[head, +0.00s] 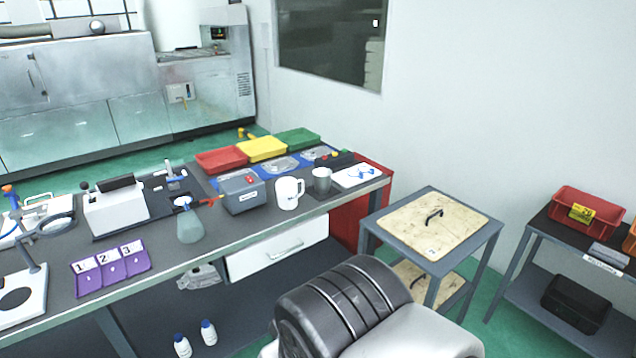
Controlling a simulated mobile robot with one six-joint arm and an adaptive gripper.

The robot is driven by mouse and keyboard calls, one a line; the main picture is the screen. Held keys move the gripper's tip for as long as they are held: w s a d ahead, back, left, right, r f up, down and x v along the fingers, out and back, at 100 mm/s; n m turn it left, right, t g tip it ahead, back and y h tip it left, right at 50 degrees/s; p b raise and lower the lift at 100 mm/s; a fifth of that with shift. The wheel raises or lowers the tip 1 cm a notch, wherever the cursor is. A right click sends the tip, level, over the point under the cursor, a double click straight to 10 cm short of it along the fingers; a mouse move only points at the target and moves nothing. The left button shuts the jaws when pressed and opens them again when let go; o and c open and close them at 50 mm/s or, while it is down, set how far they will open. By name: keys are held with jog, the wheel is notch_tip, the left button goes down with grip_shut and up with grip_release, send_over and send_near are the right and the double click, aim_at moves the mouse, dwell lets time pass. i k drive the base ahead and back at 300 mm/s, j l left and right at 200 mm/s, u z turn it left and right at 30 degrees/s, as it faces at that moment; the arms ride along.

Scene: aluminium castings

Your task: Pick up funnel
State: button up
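No funnel can be made out with certainty. A translucent grey-green conical vessel (190,228) stands upright near the front edge of the long workbench (262,228), wide end down. A small white round piece (182,201) shows at its top; whether this is a funnel or part of something behind is too small to tell. My gripper is not in view; only a dark and white part of my own body shows at the bottom centre.
A grey box (242,190) stands right of the conical vessel, a white-and-black device (115,204) to its left. Purple numbered holders (110,268) lie at the front. Red, yellow and green trays (262,149) line the back. A side table (428,226) stands to the right.

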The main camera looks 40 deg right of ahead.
aim_at(322, 181)
jog(key=i+l, duration=0.55)
jog(key=l, duration=0.15)
jog(key=i+l, duration=0.55)
jog(key=l, duration=0.15)
jog(key=i+l, duration=0.55)
jog(key=l, duration=0.15)
jog(key=l+z, duration=0.05)
